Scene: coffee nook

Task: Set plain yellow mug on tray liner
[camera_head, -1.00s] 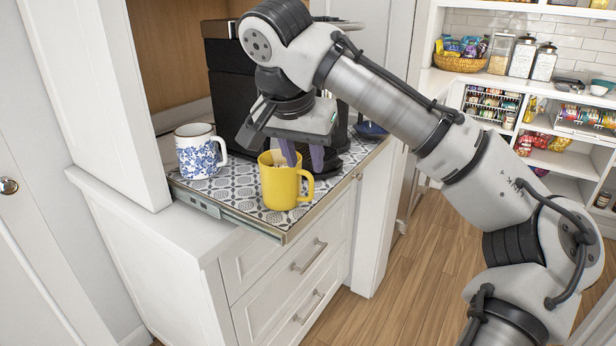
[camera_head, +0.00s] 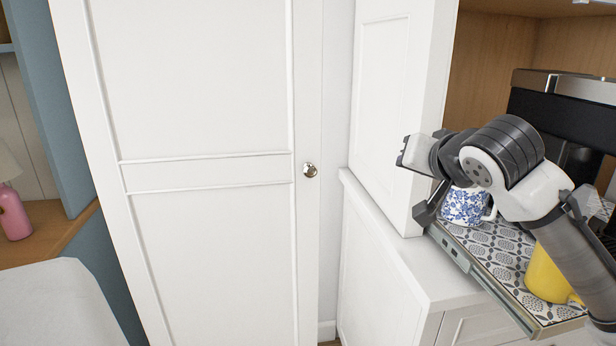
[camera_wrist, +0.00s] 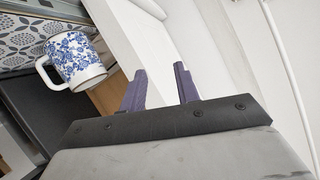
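The plain yellow mug (camera_head: 546,275) stands upright on the patterned tray liner (camera_head: 503,258), near its front edge. In the head view my arm partly hides the mug's right side. It is not in the wrist view, where a corner of the liner (camera_wrist: 22,40) shows at upper left. My gripper (camera_wrist: 160,82) is open, with nothing between its two purple fingers.
A blue-and-white floral mug (camera_head: 462,206) stands on the liner's left part, partly behind my arm; it also shows in the wrist view (camera_wrist: 76,60). A dark coffee machine (camera_head: 560,115) stands behind. A tall white door (camera_head: 205,230) and a cabinet side panel (camera_head: 388,120) stand left.

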